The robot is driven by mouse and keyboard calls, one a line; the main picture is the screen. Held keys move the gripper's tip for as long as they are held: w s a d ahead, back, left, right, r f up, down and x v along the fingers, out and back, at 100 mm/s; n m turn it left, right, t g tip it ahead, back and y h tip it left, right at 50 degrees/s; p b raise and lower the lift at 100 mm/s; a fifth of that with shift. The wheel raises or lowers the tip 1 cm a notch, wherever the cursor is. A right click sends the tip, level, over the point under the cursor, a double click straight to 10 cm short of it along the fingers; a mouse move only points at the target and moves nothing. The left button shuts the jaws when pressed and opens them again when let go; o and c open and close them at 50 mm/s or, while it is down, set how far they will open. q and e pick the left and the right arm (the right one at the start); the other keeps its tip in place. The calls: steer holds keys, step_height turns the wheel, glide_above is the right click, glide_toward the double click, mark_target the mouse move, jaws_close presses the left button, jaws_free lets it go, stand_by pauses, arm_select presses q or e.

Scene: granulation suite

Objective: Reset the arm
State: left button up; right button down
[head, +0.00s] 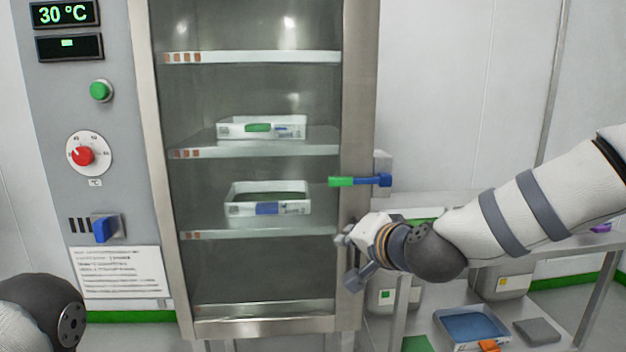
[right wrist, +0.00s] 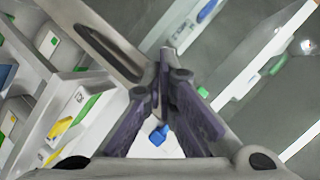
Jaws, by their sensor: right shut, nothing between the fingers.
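My right arm comes in from the right in the head view. Its gripper (head: 352,262) is in front of the cabinet's right frame, below the green and blue handle (head: 360,181), and apart from the handle. In the right wrist view the gripper's fingers (right wrist: 168,65) are together with nothing held.
The steel cabinet (head: 358,100) holds a tray with a green label (head: 259,127) and a tray with a blue label (head: 267,208) on separate shelves. At lower right, a rack carries bins and a blue tray (head: 470,328). A control panel (head: 60,190) stands left.

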steer(key=s+d+f+n+g+h, duration=0.15)
steer(key=s+f+g, duration=0.25)
steer(key=s+f, duration=0.8)
steer(key=s+d+f+n+g, duration=0.25)
steer(key=s+f, duration=0.65)
steer(key=f, duration=0.7)
steer(key=s+d+f+n+g, duration=0.1)
steer(key=s+d+f+g, duration=0.1)
steer(key=s, duration=0.7)
steer(key=s+d+f+n+g+h, duration=0.1)
steer(key=s+d+f+g, duration=0.1)
steer(key=s, duration=0.7)
steer(key=s+d+f+n+g+h, duration=0.1)
steer(key=s+d+f+g, duration=0.2)
steer(key=s, duration=0.6)
steer(key=shift+d+g, duration=0.35)
steer(key=shift+s, duration=0.1)
